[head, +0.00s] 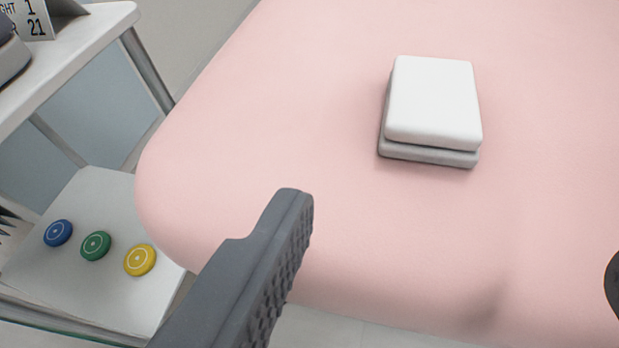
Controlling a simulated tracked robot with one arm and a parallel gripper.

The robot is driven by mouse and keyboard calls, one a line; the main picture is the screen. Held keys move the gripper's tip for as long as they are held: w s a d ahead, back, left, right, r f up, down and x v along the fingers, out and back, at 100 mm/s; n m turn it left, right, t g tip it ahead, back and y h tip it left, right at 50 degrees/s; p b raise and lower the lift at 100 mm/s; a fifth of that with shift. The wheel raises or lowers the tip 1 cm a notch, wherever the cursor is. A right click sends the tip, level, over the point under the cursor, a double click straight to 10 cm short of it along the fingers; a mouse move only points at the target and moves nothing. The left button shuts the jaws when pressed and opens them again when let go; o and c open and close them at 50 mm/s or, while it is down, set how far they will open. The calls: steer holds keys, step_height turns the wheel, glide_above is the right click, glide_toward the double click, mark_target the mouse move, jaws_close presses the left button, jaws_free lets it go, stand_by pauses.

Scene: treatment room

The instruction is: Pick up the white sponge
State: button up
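The white sponge (433,101) is a rounded white block on the pink padded surface, in the upper right of the head view. A grey layer (428,154) shows directly under it; I cannot tell whether this is part of the sponge or a separate piece. My gripper (453,240) is open and empty. Its grey ridged finger stands at lower centre, and a dark piece, seemingly the other finger, is mostly cut off at the right edge. The sponge lies beyond the gap between them, apart from both.
The pink padded surface (290,110) is otherwise clear, with a rounded edge at left and front. At left, a white cart (75,60) carries a number sign (32,18). Its lower shelf (95,192) holds blue (58,233), green (96,246) and yellow (140,260) discs.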

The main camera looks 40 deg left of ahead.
mark_target(435, 120)
steer(key=b+x, duration=0.1)
steer(key=x, duration=0.6)
steer(key=shift+w+a+f+b, duration=0.2)
steer(key=shift+a+f+b, duration=0.05)
steer(key=shift+f+b, duration=0.15)
steer(key=shift+b+x, duration=0.9)
steer(key=shift+x, duration=2.1)
steer(key=shift+w+d+r, duration=0.15)
steer(key=shift+r, duration=0.1)
steer(key=shift+c, duration=0.3)
steer(key=c, duration=1)
